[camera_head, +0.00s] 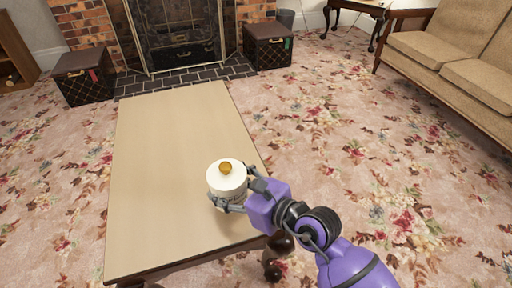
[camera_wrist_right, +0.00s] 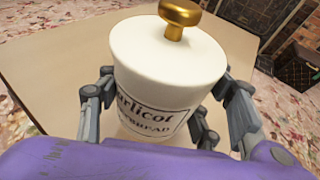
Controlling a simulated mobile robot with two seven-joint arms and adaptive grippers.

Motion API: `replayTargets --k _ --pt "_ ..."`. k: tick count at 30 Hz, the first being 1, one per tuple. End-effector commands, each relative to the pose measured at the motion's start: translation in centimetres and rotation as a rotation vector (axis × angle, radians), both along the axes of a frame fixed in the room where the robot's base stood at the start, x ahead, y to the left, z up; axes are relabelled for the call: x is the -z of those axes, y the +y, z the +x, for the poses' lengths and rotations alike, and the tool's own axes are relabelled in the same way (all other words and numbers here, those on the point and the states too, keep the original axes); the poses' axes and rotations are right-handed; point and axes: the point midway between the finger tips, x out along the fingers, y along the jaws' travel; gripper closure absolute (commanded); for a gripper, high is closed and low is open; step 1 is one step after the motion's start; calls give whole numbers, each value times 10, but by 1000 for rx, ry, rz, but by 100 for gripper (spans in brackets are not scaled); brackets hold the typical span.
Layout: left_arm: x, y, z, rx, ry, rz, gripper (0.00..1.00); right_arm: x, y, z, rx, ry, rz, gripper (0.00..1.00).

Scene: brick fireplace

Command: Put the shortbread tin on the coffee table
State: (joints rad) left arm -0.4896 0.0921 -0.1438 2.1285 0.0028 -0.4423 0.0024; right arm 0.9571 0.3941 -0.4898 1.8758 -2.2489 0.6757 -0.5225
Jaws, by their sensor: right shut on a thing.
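The shortbread tin (camera_head: 227,183) is a white cylinder with a gold knob on its lid. It is upright over the right part of the coffee table (camera_head: 165,150), a long pale top on dark wooden legs. My right gripper (camera_head: 222,203) is shut on the tin, with its fingers around the sides. In the right wrist view the tin (camera_wrist_right: 168,65) fills the middle, with dark lettering on its front, between the fingers. I cannot tell whether its base touches the tabletop. My left gripper is not in view.
The rest of the tabletop is bare. Beyond it are a brick fireplace with a screen (camera_head: 180,35) and two dark boxes, left (camera_head: 84,76) and right (camera_head: 269,46). A tan sofa (camera_head: 455,60) stands at the right. Flowered carpet lies open around the table.

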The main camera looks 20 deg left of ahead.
Motion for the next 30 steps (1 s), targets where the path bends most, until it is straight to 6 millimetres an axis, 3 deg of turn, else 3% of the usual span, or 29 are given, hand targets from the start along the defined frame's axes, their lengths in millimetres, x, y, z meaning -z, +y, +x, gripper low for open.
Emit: replayTargets --k 1,5,17,18,21,30 --pt "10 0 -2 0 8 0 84 15 0 0 -1 5 0 100" --pt "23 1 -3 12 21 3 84 33 -1 0 0 4 -1 100" --pt "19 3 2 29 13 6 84 34 -1 0 0 1 0 100" --pt "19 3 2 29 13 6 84 34 -1 0 0 1 -1 35" --pt "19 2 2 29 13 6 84 33 -1 0 0 1 -1 22" --pt "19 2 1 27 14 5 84 33 -1 0 0 1 -1 21"
